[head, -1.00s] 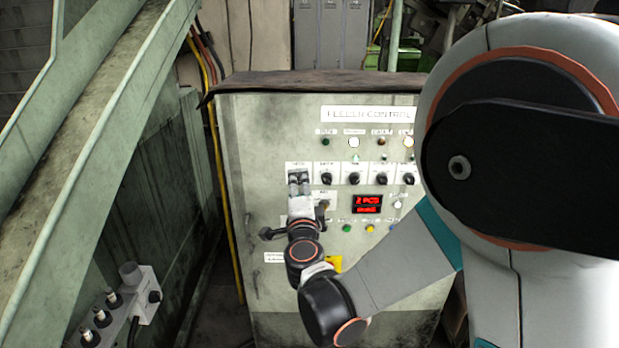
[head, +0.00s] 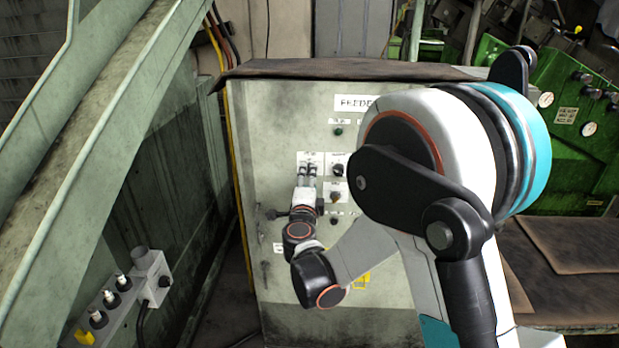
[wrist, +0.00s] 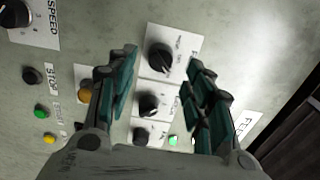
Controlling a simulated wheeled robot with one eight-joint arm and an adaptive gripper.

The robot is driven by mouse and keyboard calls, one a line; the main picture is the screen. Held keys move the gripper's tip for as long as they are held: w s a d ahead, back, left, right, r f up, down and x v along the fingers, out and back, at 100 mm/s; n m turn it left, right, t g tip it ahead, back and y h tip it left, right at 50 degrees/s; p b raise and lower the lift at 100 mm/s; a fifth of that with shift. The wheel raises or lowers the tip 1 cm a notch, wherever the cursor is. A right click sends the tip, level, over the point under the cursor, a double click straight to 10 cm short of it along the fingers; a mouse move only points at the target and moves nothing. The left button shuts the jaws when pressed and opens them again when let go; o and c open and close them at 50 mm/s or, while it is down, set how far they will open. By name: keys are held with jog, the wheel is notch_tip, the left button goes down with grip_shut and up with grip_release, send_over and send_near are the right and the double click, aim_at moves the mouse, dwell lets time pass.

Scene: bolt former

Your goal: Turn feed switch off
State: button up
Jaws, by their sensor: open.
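The control panel carries a row of black rotary switches on white plates. In the wrist view, the end switch (wrist: 160,58) of the row sits between my fingertips; its label is too small to read. Another switch (wrist: 149,104) lies below it, with one more further down, partly hidden by my gripper's body. My gripper (wrist: 163,60) is open, its two green-padded fingers on either side of the end switch. I cannot tell if they touch it. In the head view, my gripper (head: 308,172) is at the panel's left switch, which it mostly hides.
The feeder cabinet (head: 262,150) stands ahead, its right part hidden by my arm. An orange button (wrist: 85,93), a green button (wrist: 42,110) and a SPEED knob (wrist: 18,15) lie nearby. A sloping green chute (head: 95,130) and a small switch box (head: 150,277) are at left.

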jog(key=shift+w+d+b, duration=0.1)
jog(key=shift+w+b, duration=0.2)
jog(key=shift+w, duration=1.8)
jog(key=c, duration=1.1)
